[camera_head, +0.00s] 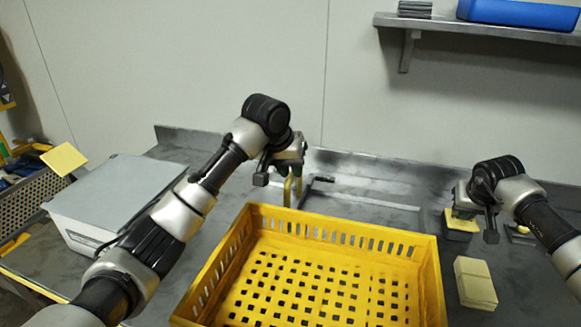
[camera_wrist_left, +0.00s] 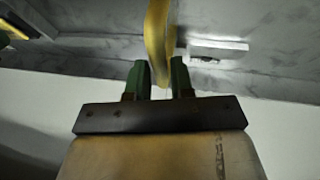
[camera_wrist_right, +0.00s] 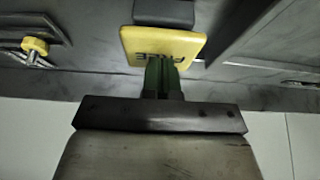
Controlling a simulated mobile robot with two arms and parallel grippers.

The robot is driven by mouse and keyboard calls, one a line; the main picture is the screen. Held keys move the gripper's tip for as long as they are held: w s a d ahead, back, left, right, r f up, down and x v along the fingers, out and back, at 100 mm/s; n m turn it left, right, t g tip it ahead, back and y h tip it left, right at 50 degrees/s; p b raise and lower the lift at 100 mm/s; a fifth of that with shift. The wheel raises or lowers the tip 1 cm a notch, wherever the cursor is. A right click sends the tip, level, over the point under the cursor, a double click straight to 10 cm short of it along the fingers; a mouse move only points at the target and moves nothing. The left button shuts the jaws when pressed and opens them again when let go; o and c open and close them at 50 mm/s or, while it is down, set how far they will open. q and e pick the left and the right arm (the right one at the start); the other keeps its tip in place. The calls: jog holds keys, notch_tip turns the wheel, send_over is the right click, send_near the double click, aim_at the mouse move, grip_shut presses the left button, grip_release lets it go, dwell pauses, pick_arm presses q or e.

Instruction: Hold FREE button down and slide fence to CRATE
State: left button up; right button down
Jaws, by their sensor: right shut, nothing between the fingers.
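My left gripper (camera_head: 291,168) is behind the yellow crate's far edge. In the left wrist view its green fingers (camera_wrist_left: 160,78) stand on both sides of a curved yellow handle (camera_wrist_left: 159,35), and the handle fills the gap between them. The handle also shows in the head view (camera_head: 287,193). My right gripper (camera_head: 463,207) is shut and empty over a yellow-topped dark box (camera_head: 459,234) on the right. In the right wrist view its fingertips (camera_wrist_right: 162,62) are at the yellow plate (camera_wrist_right: 142,42), which bears dark lettering I cannot read surely. Contact with it is unclear.
The yellow crate (camera_head: 433,275) fills the front middle. A yellow stack (camera_head: 475,283) lies right of it. A grey lidded bin (camera_head: 120,190) stands left. A shelf (camera_head: 480,28) with a blue container (camera_head: 520,12) is on the wall. The bench between the grippers is mostly clear.

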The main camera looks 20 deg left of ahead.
pick_arm(q)
grip_shut()
pick_arm(e)
jog(key=shift+f, duration=0.15)
pick_arm(q)
jog(key=a, duration=1)
jog(key=shift+a, duration=0.1)
jog(key=shift+o, duration=2.1)
grip_release()
jog(key=v, duration=1.2)
jog(key=shift+r, duration=0.15)
jog(key=shift+r+p, duration=1.9)
jog(key=shift+p, duration=0.15)
pick_arm(e)
jog(key=shift+r, duration=3.5)
